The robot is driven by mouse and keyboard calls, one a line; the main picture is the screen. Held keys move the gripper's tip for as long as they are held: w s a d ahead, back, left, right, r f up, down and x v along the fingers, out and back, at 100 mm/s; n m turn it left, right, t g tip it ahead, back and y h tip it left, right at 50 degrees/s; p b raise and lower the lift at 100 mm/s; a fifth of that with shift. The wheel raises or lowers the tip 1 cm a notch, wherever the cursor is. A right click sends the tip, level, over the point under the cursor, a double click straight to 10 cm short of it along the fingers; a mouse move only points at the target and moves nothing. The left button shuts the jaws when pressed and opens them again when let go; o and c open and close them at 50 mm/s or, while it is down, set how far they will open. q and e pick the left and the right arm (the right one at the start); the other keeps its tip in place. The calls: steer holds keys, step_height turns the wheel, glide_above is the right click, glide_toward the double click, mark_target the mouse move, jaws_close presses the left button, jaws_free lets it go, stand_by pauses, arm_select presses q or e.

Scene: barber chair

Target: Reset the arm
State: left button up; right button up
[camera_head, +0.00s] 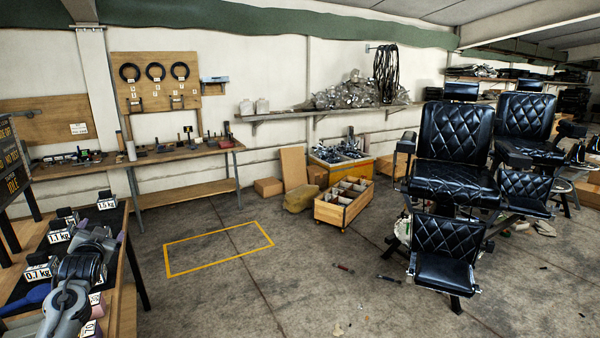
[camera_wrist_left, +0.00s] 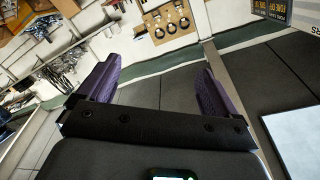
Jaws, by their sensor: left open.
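My left arm (camera_head: 65,300) reaches in from the lower left in the head view, over the near workbench. My left gripper (camera_head: 106,236) is at its far end, with purple fingers near the bench's right edge. In the left wrist view the two purple fingers of the gripper (camera_wrist_left: 158,66) stand wide apart with nothing between them. The gripper is open and empty. My right arm and right gripper are not in view.
The near workbench (camera_head: 126,275) holds black weights with labels such as 1.1 kg (camera_head: 59,237) close to my arm. A yellow floor outline (camera_head: 220,248), a wooden crate (camera_head: 344,204) and black barber chairs (camera_head: 455,150) stand to the right. Open floor lies between.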

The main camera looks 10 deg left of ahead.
arm_select(q)
steer(key=s+d+f+n+g+h, duration=0.2)
steer(key=s+f+n+g+h, duration=0.25)
steer(key=s+f+g, duration=0.9)
steer(key=s+d+f+m+t, duration=0.15)
steer(key=s+d+f, duration=0.25)
steer(key=d+f, duration=0.5)
steer(key=s+d+f+m+t, duration=0.1)
steer(key=s+d+f+m, duration=0.15)
steer(key=d+f, duration=0.6)
steer(key=s+d+f+h, duration=0.2)
steer(key=s+d+f, duration=0.3)
steer(key=s+d, duration=0.6)
steer(key=s+d+r+m+h, duration=0.1)
steer(key=s+d, duration=0.3)
steer(key=s, duration=0.5)
steer(key=s+d+r+m+h, duration=0.1)
steer(key=s+d+r, duration=0.1)
steer(key=s+d, duration=0.5)
step_height(320, 180, down, 6)
steer(key=s+a+b, duration=0.2)
steer(key=s+b, duration=0.1)
steer(key=b, duration=0.3)
step_height(320, 180, up, 40)
steer(key=p, duration=3.9)
steer(key=shift+f, duration=0.25)
